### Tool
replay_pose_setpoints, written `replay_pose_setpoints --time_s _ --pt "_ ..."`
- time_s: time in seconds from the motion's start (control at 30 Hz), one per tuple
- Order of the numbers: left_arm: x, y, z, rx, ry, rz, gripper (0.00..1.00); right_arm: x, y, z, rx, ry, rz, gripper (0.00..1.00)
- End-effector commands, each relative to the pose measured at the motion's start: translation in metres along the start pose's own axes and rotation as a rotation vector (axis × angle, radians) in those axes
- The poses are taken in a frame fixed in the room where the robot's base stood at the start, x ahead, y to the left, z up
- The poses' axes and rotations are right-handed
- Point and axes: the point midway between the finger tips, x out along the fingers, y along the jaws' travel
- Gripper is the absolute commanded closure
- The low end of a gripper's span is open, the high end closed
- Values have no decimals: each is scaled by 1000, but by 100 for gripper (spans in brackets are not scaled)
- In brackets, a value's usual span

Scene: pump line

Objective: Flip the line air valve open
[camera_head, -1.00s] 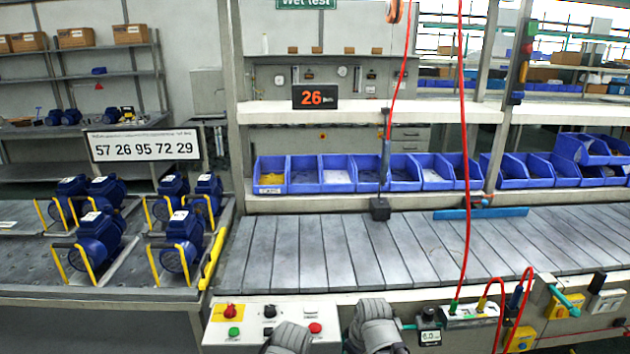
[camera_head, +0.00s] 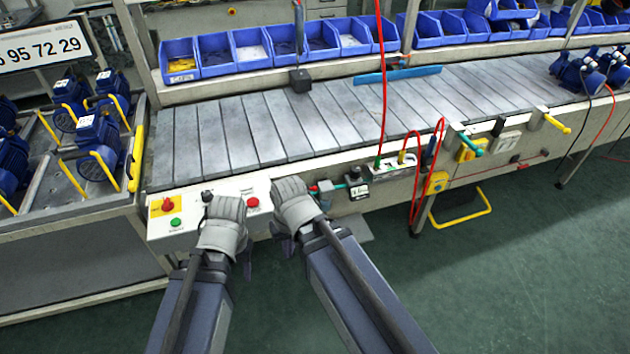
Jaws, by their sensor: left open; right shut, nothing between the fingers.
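On the line's front rail are a lever with a teal handle (camera_head: 474,146) on a yellow body and a lever with a yellow handle (camera_head: 556,123) further right. Both handles slant down to the right. I cannot tell which is the line air valve. A small gauge unit with a teal pipe (camera_head: 340,186) sits on the front, just right of my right gripper. My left gripper (camera_head: 222,232) is open and empty in front of the control panel. My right gripper (camera_head: 292,208) is shut and empty at the panel's right end. Both are left of the levers, apart from them.
The control panel (camera_head: 190,219) has a yellow-backed red switch and green and red buttons. A slatted conveyor (camera_head: 235,132) runs behind it. Red hoses (camera_head: 414,190) hang at the front. Blue motors (camera_head: 98,138) stand on the left bench.

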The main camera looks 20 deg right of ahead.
Motion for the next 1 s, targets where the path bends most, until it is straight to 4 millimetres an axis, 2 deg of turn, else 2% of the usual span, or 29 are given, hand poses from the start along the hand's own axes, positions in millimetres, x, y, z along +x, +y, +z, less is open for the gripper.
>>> replay_pose_setpoints --time_s 0.03,0.2,0.4,0.5,0.6,0.77,1.0 --pt "27 3 -2 0 0 0 50 25 16 -12 105 44 -60 100" --pt "69 7 -4 0 0 0 50 50 66 -54 467 214 -279 100" --pt "110 11 -6 1 0 0 50 56 144 -90 871 417 -510 100" --pt "124 12 -7 1 0 0 50 53 180 -99 1023 498 -599 100" --pt "133 13 -8 1 0 0 50 49 206 -102 1129 556 -662 100" --pt "137 13 -8 1 0 0 50 43 227 -104 1207 601 -711 100" --pt "141 14 -8 1 0 0 50 47 227 -109 1212 604 -716 100"
